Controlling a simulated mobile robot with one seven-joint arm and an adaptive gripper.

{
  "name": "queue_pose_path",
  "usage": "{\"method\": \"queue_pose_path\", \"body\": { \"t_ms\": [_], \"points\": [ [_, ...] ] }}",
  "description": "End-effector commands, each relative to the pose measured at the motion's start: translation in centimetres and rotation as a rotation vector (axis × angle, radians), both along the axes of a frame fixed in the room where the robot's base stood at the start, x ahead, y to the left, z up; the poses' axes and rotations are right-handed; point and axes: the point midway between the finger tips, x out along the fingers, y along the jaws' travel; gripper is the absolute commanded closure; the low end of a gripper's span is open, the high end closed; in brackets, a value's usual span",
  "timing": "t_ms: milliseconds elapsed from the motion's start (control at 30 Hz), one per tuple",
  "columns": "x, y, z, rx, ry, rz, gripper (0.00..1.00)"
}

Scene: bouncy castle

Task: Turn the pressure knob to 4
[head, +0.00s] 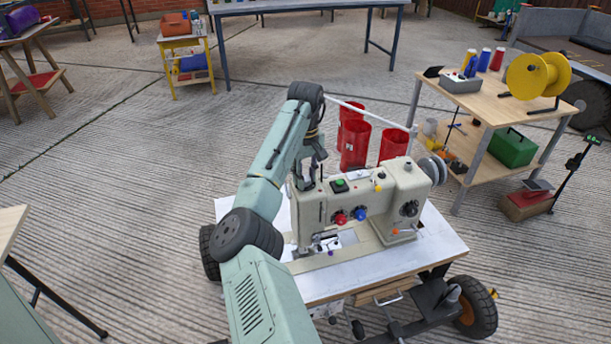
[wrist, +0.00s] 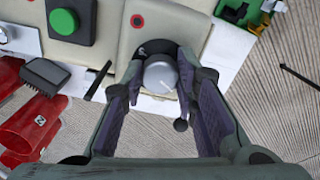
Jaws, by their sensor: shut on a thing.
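The cream sewing machine (head: 345,207) stands on a white-topped wheeled table (head: 370,270). In the wrist view a round grey knob (wrist: 160,77) with a thin pointer line sits at the end of the machine's cream body. My gripper (wrist: 160,72) has one finger on each side of this knob and is shut on it. A dark curved mark shows beside the knob, but no scale number is readable. In the head view my gripper (head: 306,178) is at the left end of the machine top, and my arm hides the knob there.
A green button (wrist: 63,22) on a dark block and a small red dot (wrist: 137,20) are close to the knob. Red bins (head: 355,145) stand behind the machine. A wooden workbench (head: 490,100) with a yellow reel (head: 538,75) is at right.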

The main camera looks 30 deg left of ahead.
Motion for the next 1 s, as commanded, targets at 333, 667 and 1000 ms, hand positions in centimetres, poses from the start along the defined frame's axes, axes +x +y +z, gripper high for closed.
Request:
{"method": "queue_pose_path", "body": {
  "t_ms": [333, 667, 1000],
  "points": [
    [0.0, 0.0, 0.04, 0.0, 0.0, -0.004, 1.0],
    [0.02, -0.02, 0.22, -0.002, 0.0, -0.117, 1.0],
    [-0.04, -0.02, 0.25, -0.004, 0.001, -0.411, 1.0]
  ]
}}
